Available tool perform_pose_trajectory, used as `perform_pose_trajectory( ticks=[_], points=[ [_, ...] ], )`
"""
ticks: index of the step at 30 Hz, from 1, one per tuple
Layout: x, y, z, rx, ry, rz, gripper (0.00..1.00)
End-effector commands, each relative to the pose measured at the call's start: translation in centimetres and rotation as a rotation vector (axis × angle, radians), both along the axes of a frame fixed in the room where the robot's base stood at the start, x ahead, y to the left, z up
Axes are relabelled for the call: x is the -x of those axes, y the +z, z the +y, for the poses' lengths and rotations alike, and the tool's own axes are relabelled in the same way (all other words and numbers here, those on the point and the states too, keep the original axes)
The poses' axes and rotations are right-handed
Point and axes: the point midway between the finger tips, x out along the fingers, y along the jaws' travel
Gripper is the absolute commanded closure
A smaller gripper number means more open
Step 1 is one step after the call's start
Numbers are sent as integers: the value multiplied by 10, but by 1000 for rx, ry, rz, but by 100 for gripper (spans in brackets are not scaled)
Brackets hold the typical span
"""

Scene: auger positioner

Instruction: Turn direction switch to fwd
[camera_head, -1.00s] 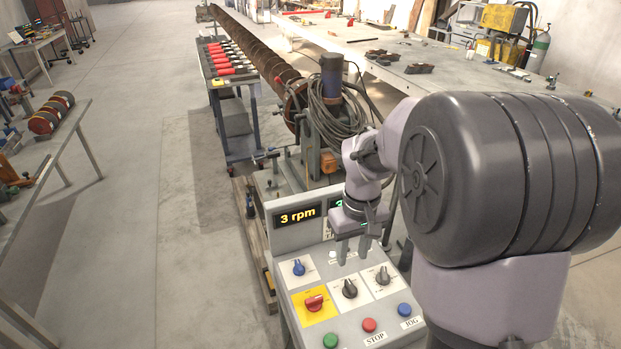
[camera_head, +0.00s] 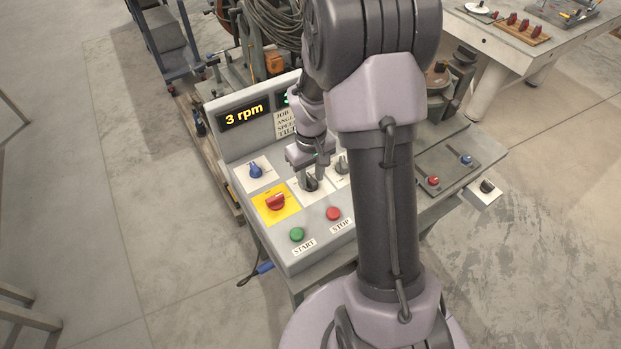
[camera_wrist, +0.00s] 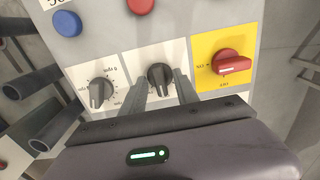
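A black rotary switch (camera_head: 311,184) sits on a white plate in the middle of the control panel (camera_head: 303,222). It also shows in the wrist view (camera_wrist: 160,76). My gripper (camera_head: 309,174) is over this switch, fingers pointing down at it. In the wrist view my gripper (camera_wrist: 161,82) has its fingers apart, one on each side of the knob. I cannot tell whether they touch it. A second black switch (camera_wrist: 100,92) is beside it on another white plate. The small labels are too blurred or covered to tell which one is marked fwd.
A red switch (camera_head: 276,202) on a yellow plate and a blue knob (camera_head: 255,171) are close by. Green START (camera_head: 297,234) and red STOP (camera_head: 333,213) buttons line the front. The display (camera_head: 243,115) reads 3 rpm. My arm hides the panel's right part.

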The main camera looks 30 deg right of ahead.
Motion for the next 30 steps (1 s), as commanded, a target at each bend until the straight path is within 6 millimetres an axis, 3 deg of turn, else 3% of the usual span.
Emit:
perform_pose_trajectory(
  ticks=[6,12,23,30],
  points=[
    [0,0,0,0,0,0,64],
    [0,0,0,0,0,0,100],
    [0,0,0,0,-25,0,100],
    [0,0,0,0,-153,0,100]
  ],
)
